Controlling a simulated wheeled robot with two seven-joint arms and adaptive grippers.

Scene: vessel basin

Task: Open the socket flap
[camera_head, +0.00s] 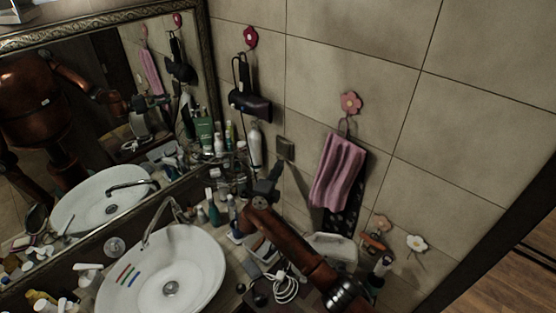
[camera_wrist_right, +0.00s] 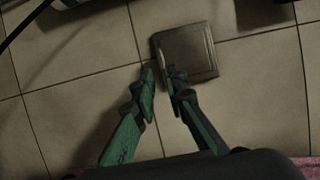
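The socket flap (camera_head: 285,148) is a small square grey-brown cover on the tiled wall, right of the mirror. It looks closed in the right wrist view (camera_wrist_right: 190,48), lying flat in its frame. My right gripper (camera_head: 270,178) is just below and left of it in the head view. In the right wrist view its green fingertips (camera_wrist_right: 161,76) are a narrow gap apart and empty. One tip lies at the flap's left edge and the other overlaps its lower left part; contact is not clear. My left gripper is not directly in view.
A white basin (camera_head: 165,275) with a tap stands at lower left. Several bottles (camera_head: 222,207) crowd the counter near my right arm. A hair dryer (camera_head: 250,104) hangs above left of the socket, and a pink towel (camera_head: 338,170) hangs to its right.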

